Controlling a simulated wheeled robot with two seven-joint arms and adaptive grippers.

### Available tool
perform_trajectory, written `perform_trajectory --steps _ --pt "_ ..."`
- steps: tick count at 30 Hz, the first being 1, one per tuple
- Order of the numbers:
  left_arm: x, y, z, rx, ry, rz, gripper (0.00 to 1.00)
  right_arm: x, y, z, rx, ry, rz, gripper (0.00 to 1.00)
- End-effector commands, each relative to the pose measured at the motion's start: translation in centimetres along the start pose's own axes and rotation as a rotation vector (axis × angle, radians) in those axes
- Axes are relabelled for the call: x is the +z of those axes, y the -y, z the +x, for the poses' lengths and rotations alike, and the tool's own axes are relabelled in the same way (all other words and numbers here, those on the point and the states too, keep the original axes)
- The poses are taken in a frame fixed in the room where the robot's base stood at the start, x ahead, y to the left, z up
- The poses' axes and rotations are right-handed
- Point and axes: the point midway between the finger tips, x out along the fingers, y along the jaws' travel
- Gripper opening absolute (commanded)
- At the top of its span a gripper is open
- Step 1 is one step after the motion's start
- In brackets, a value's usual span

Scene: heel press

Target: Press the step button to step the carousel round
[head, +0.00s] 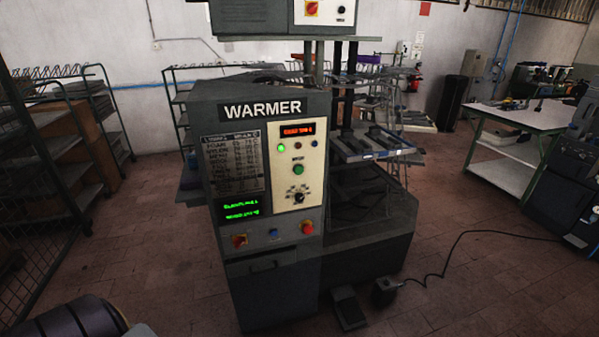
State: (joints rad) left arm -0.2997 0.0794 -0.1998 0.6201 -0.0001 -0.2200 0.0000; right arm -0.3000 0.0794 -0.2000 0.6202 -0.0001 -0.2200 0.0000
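The grey machine marked WARMER (262,108) stands at the centre, with a cream control panel on its front. A green button (299,169) sits midway down the panel, under a small label too blurred to read. A blue button (274,234) and a red button (307,227) are on the lower ledge. I cannot read which one is the step button. A carousel-like set of trays (372,147) shows behind and right of the panel, partly hidden by the machine. Neither of my grippers is in view.
A black dial (299,197) and a red rotary switch (240,241) are near the buttons. A foot pedal (348,309) and a cable (450,250) lie on the floor. Metal racks (60,130) stand at left, a workbench (520,117) at right. Floor in front is open.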

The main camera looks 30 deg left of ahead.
Motion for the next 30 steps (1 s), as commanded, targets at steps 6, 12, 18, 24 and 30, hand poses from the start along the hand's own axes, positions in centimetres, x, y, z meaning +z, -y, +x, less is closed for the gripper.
perform_trajectory --steps 6,12,18,24,30 --pt "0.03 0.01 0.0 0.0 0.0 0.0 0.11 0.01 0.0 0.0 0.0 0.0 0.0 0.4" --pt "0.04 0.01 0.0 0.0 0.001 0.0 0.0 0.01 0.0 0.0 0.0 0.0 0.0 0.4" --pt "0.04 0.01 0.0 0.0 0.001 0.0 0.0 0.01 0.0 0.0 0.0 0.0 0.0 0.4" --pt "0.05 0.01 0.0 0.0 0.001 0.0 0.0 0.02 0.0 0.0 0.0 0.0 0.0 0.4" --pt "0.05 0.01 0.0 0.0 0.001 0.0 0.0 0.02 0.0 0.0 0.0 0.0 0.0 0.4"
